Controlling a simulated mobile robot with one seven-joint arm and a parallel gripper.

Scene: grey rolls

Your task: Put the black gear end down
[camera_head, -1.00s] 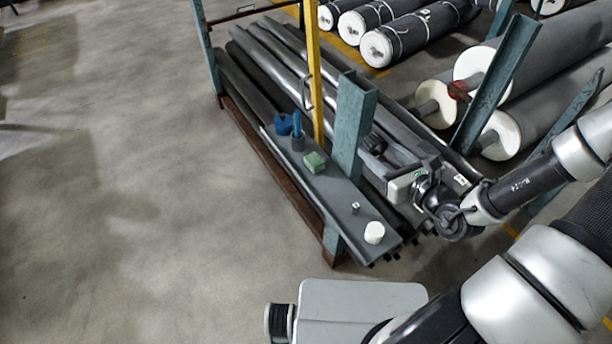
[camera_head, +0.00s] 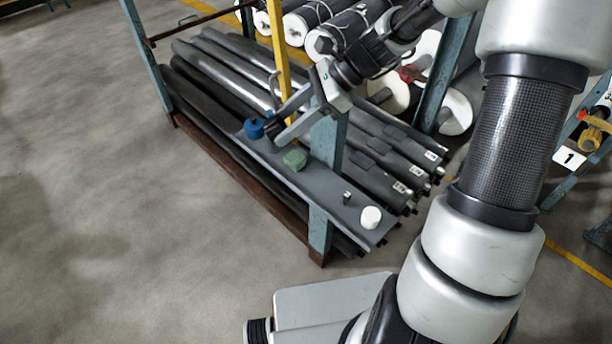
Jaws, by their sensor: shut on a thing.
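My gripper (camera_head: 275,128) is at the far left part of the grey shelf board (camera_head: 325,190), just right of the blue piece (camera_head: 254,129). Its two pale fingers point down and left. They are shut on a small dark piece, which looks like the black gear (camera_head: 271,127). The gear is small and partly covered by the fingers, so its tilt and whether it touches the board or anything below cannot be told. The grey cylinder with a blue post, seen earlier beside the blue piece, is hidden behind the gripper.
A green block (camera_head: 295,160), a small metal piece (camera_head: 347,197) and a white cylinder (camera_head: 371,217) stand on the board. A yellow post (camera_head: 284,65) and a teal upright (camera_head: 327,150) rise close by my gripper. Long grey rolls (camera_head: 375,180) lie behind.

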